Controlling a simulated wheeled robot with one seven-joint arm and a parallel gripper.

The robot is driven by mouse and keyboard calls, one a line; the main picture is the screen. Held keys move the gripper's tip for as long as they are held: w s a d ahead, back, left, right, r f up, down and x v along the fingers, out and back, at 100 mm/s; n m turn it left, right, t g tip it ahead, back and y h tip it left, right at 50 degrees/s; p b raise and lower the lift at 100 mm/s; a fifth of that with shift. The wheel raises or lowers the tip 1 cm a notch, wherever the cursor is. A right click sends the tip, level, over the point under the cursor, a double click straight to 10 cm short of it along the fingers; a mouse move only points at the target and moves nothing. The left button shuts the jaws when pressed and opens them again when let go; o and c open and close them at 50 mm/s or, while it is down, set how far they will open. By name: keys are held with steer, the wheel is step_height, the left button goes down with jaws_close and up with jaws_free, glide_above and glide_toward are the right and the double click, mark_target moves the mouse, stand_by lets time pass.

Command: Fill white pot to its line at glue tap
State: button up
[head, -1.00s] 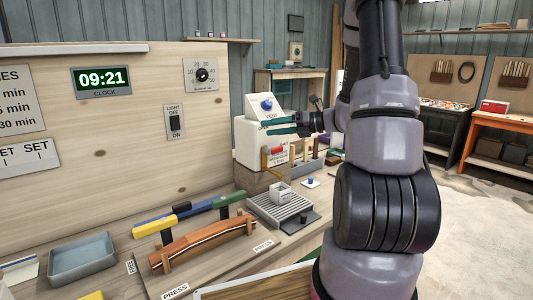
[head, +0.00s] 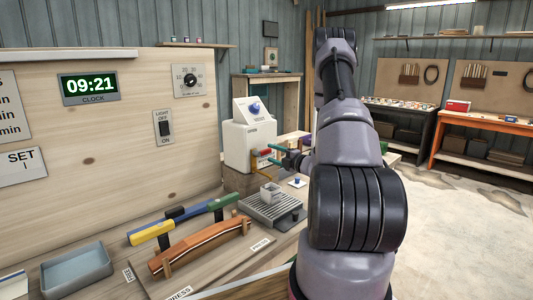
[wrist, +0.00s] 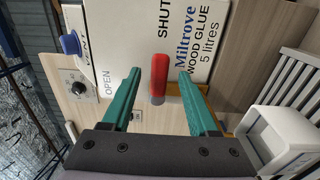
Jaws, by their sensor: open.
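The white glue container (head: 238,148) stands on the bench; the wrist view shows its label (wrist: 200,40) reading "Miltrove wood glue". Its red tap lever (wrist: 158,78) lies between the two teal fingers of my gripper (head: 268,156), which is open, with a gap on each side. A yellow-brown tap part (head: 261,170) shows below. The small white pot (head: 271,193) stands upright on the slatted grate (head: 268,212); it also shows in the wrist view (wrist: 288,140).
A blue vent knob (head: 254,107) sits on top of the container. A dark block (head: 290,219) is at the grate's front. A curved wooden strip (head: 200,245), coloured clamp bars (head: 185,222) and a grey tray (head: 77,268) lie left. A clock (head: 90,87) reads 09:21.

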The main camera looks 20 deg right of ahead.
mark_target(268, 152)
steer(key=shift+x, duration=1.9)
jaws_close()
